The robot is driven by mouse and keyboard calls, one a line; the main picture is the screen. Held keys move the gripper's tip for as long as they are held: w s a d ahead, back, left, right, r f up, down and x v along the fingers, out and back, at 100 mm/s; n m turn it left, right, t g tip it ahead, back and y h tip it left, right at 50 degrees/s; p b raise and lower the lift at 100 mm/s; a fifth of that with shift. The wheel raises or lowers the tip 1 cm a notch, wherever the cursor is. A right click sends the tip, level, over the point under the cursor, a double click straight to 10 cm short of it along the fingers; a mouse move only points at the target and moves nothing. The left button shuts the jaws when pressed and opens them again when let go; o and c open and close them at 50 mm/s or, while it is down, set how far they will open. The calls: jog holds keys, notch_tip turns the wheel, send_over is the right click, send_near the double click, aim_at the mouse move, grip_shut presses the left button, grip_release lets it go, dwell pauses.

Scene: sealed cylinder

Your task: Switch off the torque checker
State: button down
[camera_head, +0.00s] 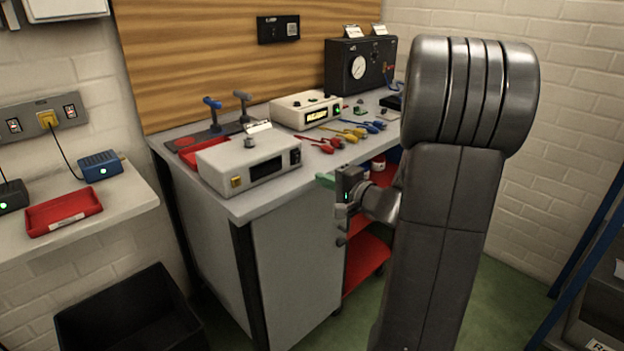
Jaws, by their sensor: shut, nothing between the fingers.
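A pale grey box (222,160) with a small post and a tented card on top stands at the front of the bench. It looks like the torque checker, though its card is too small to read. Its front has a dark display (265,168), a black switch (295,157) at the right end and a yellow square at the left. I cannot tell the switch position. My gripper (326,180) is shut and empty, its green tips pointing left. In the picture it is right of and below the switch, apart from the box, near the bench's front edge.
A cream box (290,108) with a lit display and green light stands behind. A black gauge unit (358,66) stands at the back. A black bin (130,312) is on the floor.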

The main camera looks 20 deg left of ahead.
jog(key=s+d+f, duration=0.1)
jog(key=s+d, duration=0.1)
jog(key=d, duration=0.4)
jog(key=shift+d+f, duration=0.2)
jog(key=shift+a, duration=0.15)
